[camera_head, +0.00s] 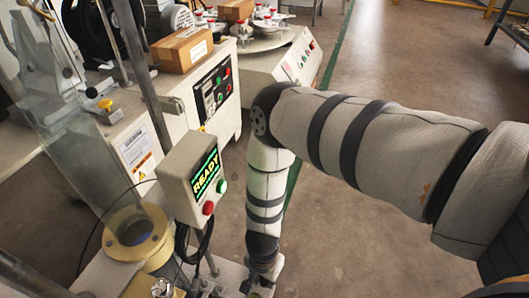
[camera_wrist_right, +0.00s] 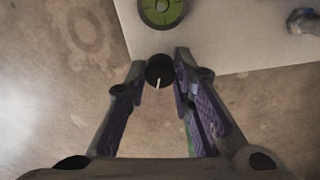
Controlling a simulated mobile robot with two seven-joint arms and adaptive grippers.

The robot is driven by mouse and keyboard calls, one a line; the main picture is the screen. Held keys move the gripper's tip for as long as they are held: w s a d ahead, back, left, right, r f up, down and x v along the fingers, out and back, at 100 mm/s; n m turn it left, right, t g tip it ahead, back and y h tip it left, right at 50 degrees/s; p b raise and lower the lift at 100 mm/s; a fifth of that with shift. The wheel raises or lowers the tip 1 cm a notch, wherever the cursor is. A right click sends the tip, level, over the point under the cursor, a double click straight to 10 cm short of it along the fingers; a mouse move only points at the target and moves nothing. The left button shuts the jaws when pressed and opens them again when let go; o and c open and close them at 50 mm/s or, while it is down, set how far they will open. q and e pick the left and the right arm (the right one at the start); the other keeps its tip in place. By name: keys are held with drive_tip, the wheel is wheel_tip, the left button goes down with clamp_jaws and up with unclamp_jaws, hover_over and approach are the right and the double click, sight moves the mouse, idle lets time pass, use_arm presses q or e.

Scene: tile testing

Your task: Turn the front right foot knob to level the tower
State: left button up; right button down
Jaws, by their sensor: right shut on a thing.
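The tower shows in the head view as a tall clear tube (camera_head: 75,145) above a yellow flange (camera_head: 138,236). Its pale base plate (camera_wrist_right: 225,40) shows in the right wrist view. A black foot knob (camera_wrist_right: 159,71) with a white pointer line is at the plate's near edge. My right gripper (camera_wrist_right: 160,78) is shut on this knob, with a fingertip on each side of it. In the head view my right gripper (camera_head: 262,288) is low at the bottom edge, mostly cut off. My left gripper is not in view.
A round green part (camera_wrist_right: 162,11) sits on the plate beyond the knob. Benches with instruments and a cardboard box (camera_head: 182,49) stand behind. Open floor (camera_head: 350,235) lies to the right.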

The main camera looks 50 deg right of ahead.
sight(264, 279)
drive_tip(key=n, duration=0.4)
drive_tip(key=shift+w+n, duration=0.1)
drive_tip(key=shift+n, duration=0.3)
idle(0.4)
drive_tip(key=c, duration=1.4)
unclamp_jaws()
drive_tip(key=shift+o, duration=0.2)
wheel_tip(264, 279, up, 12)
drive_tip(key=shift+a, duration=0.1)
